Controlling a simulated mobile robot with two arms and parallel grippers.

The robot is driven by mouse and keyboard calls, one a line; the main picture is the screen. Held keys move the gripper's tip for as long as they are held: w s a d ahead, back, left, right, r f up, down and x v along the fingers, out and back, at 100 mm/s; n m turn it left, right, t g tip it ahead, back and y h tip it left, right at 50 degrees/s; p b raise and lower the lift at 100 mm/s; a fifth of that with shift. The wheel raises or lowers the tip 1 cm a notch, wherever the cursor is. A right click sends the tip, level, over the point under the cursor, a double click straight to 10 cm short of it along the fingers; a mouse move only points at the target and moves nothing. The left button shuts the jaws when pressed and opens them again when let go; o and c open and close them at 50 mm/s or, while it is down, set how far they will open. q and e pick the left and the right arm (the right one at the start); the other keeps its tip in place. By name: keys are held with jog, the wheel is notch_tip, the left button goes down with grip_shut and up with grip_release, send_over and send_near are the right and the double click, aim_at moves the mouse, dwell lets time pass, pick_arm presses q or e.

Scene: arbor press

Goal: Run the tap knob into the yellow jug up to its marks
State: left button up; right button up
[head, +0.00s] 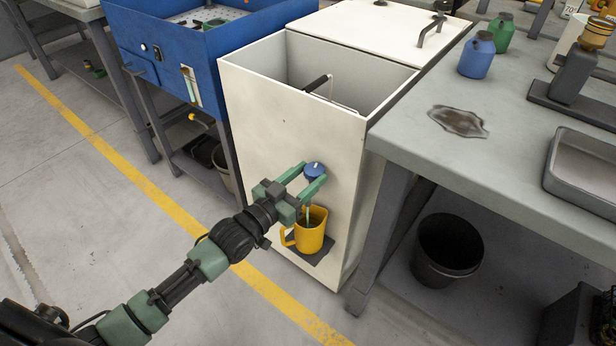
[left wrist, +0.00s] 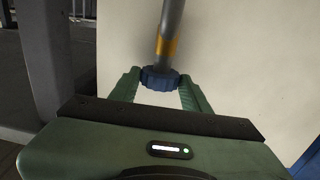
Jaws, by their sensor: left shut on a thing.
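The blue tap knob (head: 314,170) is on the front of the white cabinet. My left gripper (head: 319,180) is shut on it, with a green finger on each side. In the left wrist view the ribbed blue knob (left wrist: 160,79) sits between the fingertips, below a grey pipe (left wrist: 170,30) with a yellow band. The yellow jug (head: 312,236) stands upright below the tap on a small dark shelf, its handle to the left. A thin pale-blue stream (head: 308,213) appears to fall into its mouth. Its marks and liquid level cannot be made out. My right gripper is not in view.
The white cabinet (head: 270,135) has an open basin on top. A grey workbench (head: 420,125) on the right bears blue and green bottles and a grey tray (head: 585,170). A black bin (head: 447,250) stands under it. A blue basin unit (head: 140,45) is on the left.

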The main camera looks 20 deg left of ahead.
pick_arm(q)
jog(key=shift+r, duration=0.1)
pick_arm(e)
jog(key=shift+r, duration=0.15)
pick_arm(q)
jog(key=o, duration=1.4)
jog(key=shift+c, duration=0.2)
jog(key=shift+s+a, duration=0.1)
jog(key=shift+s, duration=0.1)
jog(key=p+v, duration=0.1)
jog(key=v, duration=0.6)
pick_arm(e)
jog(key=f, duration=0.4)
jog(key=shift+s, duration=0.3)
pick_arm(q)
jog(key=shift+s, duration=0.15)
